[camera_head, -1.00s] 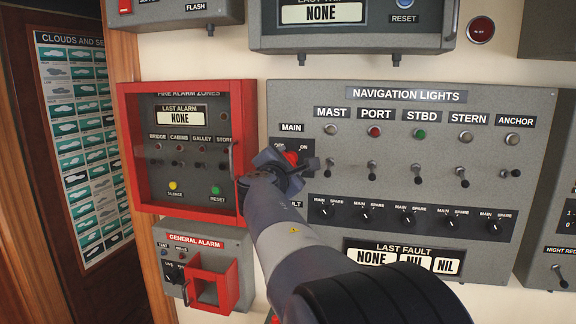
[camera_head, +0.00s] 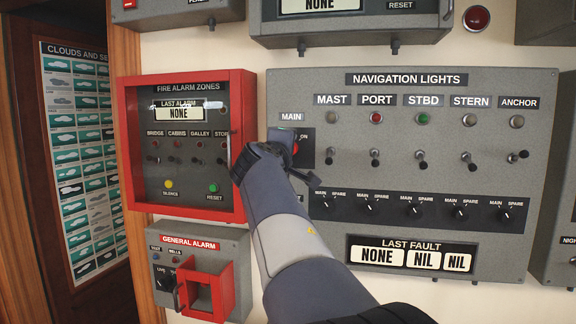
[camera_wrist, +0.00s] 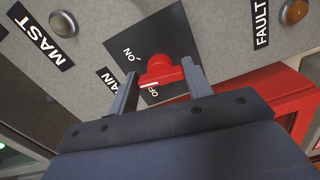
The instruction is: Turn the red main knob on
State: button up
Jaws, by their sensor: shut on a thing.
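The red main knob (camera_wrist: 165,68) sits on a dark plate on the navigation lights panel (camera_head: 330,95). In the wrist view it is between the two fingers of my gripper (camera_wrist: 158,80), which is shut on it. A white mark on the knob lies beside the OFF label (camera_wrist: 153,91). The ON label (camera_wrist: 132,53) is readable to its upper left. In the head view my gripper (camera_head: 284,143) covers most of the knob, and only a bit of red shows at its right.
The red-framed fire alarm box (camera_head: 242,190) stands close to the left of my gripper. Below it is the general alarm box (camera_head: 240,250). Toggle switches (camera_head: 375,160) and small selectors (camera_head: 370,210) line the panel to the right. The space before the panel is open.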

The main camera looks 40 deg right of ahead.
jog(key=m+b, duration=0.3)
jog(key=shift+f+m, duration=0.3)
jog(key=shift+m+b, duration=1.05)
jog(key=shift+m, duration=0.75)
jog(key=shift+c, duration=0.2)
jog(key=shift+r, duration=0.1)
jog(key=o, duration=1)
jog(key=b+v, duration=0.3)
jog(key=v, duration=0.7)
jog(key=shift+s+a, duration=0.25)
jog(key=shift+a, duration=0.1)
